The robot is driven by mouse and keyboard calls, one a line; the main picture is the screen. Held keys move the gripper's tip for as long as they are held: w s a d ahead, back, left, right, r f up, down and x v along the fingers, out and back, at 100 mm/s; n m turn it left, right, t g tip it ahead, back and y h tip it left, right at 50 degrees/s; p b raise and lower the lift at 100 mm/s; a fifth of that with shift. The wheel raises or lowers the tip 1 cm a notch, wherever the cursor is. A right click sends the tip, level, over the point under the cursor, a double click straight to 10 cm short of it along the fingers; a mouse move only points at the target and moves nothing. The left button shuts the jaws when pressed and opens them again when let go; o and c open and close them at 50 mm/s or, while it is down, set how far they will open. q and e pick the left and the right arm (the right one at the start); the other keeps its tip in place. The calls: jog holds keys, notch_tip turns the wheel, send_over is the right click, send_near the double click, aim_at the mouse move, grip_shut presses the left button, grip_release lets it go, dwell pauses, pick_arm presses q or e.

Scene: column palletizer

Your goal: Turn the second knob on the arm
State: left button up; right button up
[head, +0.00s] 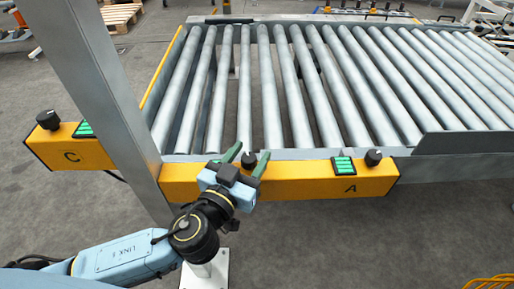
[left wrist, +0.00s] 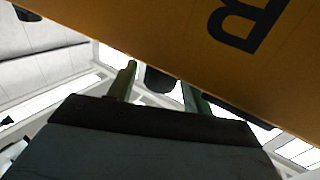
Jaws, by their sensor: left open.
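A yellow-orange control arm (head: 300,182) runs along the front of the roller conveyor. A black knob (head: 249,160) stands on its top edge, and the knob also shows in the left wrist view (left wrist: 160,80). My left gripper (head: 247,157) is open, its two green fingers on either side of this knob. In the left wrist view the fingers (left wrist: 158,88) stand apart with the dark knob between and beyond them. I cannot tell whether they touch it. Another black knob (head: 373,157) is at the right by the letter A. A third knob (head: 48,120) is at the left above C. My right gripper is not in view.
A grey upright post (head: 110,100) stands left of my gripper, between the C section and the rest. Green switch blocks (head: 343,165) sit beside the knobs. Conveyor rollers (head: 300,85) lie behind. The floor in front at the right is mostly clear, with yellow cables (head: 490,282) at the corner.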

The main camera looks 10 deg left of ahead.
pick_arm(q)
jog(key=c, duration=0.9)
jog(key=shift+c, duration=0.2)
